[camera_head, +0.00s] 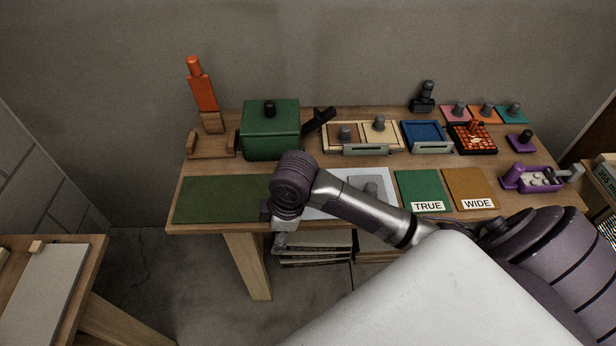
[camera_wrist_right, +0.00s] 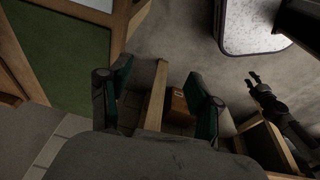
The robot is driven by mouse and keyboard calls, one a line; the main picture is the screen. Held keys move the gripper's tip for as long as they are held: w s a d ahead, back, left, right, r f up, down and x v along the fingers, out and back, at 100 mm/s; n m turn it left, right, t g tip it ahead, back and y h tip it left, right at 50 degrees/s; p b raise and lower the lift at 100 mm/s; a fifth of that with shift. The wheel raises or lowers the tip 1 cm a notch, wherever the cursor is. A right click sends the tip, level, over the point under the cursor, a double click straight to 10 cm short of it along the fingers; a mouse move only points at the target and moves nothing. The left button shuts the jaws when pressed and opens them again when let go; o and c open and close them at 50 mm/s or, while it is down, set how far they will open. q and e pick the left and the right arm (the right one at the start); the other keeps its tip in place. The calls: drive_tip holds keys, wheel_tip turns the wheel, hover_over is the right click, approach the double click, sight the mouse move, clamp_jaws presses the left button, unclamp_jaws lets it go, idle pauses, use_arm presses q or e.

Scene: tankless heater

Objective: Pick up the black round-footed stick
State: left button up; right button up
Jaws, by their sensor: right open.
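A black stick-like object (camera_head: 319,121) leans at a slant beside the green lidded box (camera_head: 270,135). A dark upright piece with a round knob (camera_head: 426,95) stands at the back of the table. I cannot make out a round foot clearly on either one. My right gripper (camera_head: 284,238) hangs at the table's front edge, pointing down, well in front of and below both. In the right wrist view my right gripper (camera_wrist_right: 160,88) is open, with nothing between its dark green fingers. A dark claw (camera_wrist_right: 260,88), apparently my left gripper, shows there at the right; its state is unclear.
The wooden table (camera_head: 350,218) holds an orange upright piece (camera_head: 203,92), a dark green mat (camera_head: 222,199), a blue tray (camera_head: 423,135), TRUE (camera_head: 421,190) and WIDE (camera_head: 470,187) mats and a purple tray (camera_head: 540,182). My right arm crosses the front and hides part of a white mat.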

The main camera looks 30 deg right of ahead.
drive_tip(key=w+d+r, duration=0.3)
drive_tip(key=d+r, duration=0.1)
drive_tip(key=w+d+r+n+g+h, duration=0.1)
drive_tip(key=w+d+r, duration=0.2)
drive_tip(key=d+r, duration=0.1)
drive_tip(key=w+d+r+n, duration=0.1)
drive_tip(key=w+d+r, duration=0.2)
drive_tip(key=d, duration=0.3)
drive_tip(key=shift+w+d+r+g+h, duration=0.1)
drive_tip(key=shift+w+r+g+h, duration=0.1)
drive_tip(key=shift+r, duration=0.25)
drive_tip(key=shift+w+d+r+g+h, duration=0.1)
drive_tip(key=shift+r+g+h, duration=0.1)
drive_tip(key=shift+r, duration=0.2)
drive_tip(key=shift+d+f, duration=0.15)
wheel_tip(320, 180, down, 8)
drive_tip(key=shift+r+p, duration=0.2)
drive_tip(key=shift+p, duration=0.2)
drive_tip(key=shift+w+d+f+p, duration=0.15)
drive_tip(key=shift+f+p, duration=0.2)
drive_tip(key=shift+f, duration=1.05)
drive_tip(key=shift+w+d+f+p, duration=0.15)
drive_tip(key=shift+f+p, duration=0.15)
drive_tip(key=shift+f, duration=1.05)
drive_tip(key=shift+a, duration=0.1)
clamp_jaws()
